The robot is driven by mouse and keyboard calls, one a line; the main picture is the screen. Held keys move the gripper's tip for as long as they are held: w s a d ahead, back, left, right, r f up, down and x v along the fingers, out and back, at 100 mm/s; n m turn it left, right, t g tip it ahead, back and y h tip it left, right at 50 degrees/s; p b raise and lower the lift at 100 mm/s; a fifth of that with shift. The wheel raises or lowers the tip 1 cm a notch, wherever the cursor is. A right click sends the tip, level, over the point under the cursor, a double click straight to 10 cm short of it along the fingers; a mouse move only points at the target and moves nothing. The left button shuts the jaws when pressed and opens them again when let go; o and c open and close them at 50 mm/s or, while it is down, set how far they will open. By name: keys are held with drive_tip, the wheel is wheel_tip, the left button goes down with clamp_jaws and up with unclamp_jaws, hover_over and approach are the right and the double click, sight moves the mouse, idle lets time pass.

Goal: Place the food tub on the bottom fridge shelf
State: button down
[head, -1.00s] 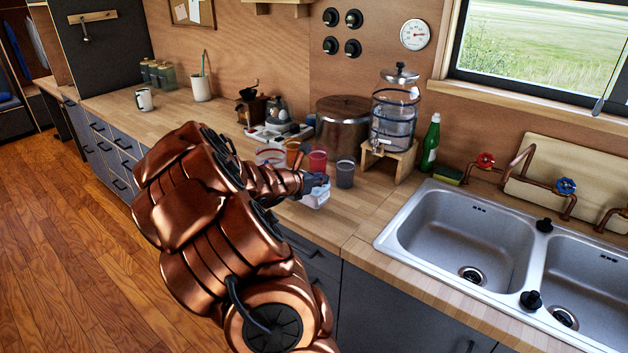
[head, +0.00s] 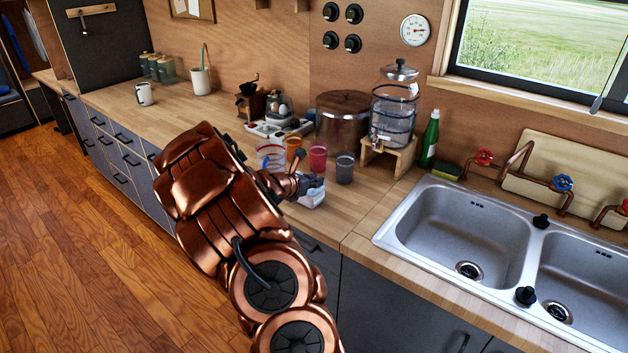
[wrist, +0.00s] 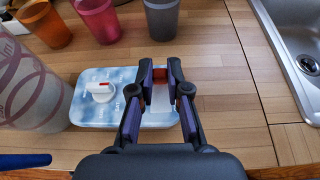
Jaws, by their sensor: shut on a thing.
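The food tub (wrist: 84,108) is a low, pale blue-and-white mottled box with rounded corners and a white knob with a red mark on top. In the wrist view my gripper (wrist: 160,76) is shut on its right end. In the head view the tub (head: 313,199) shows as a small pale box below my gripper (head: 312,183), at the front of the wooden counter. I cannot tell whether its base touches the counter. I cannot make out a fridge shelf in either view.
An orange cup (head: 293,149), a red cup (head: 318,157) and a grey cup (head: 344,168) stand just behind the tub. A patterned clear container (wrist: 28,85) stands close on its left. The sink (head: 462,236) is to the right. Bare counter (wrist: 222,105) lies right of the gripper.

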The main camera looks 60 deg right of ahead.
drive_tip(key=shift+f, duration=0.1)
drive_tip(key=c, duration=1.1)
unclamp_jaws()
drive_tip(key=shift+c, duration=0.2)
drive_tip(key=shift+r, duration=0.2)
drive_tip(key=shift+w+a, duration=0.1)
drive_tip(key=shift+a, duration=0.15)
drive_tip(key=b+v, duration=0.2)
drive_tip(key=v, duration=0.9)
drive_tip(key=shift+a, duration=0.2)
